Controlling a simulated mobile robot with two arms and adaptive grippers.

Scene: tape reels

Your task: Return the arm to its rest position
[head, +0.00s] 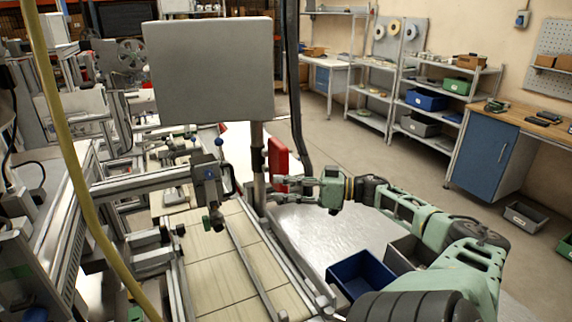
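My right arm comes in from the lower right, and its green and grey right gripper (284,188) points left, beside the machine's post. My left gripper is not in view.
A machine with a grey panel (208,70) on a post and a tiled bed (225,262) fills the left and middle. A blue bin (361,272) and a grey bin (402,252) lie below my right arm. Shelves (425,100) and a workbench (485,152) stand behind; the floor between is mostly clear.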

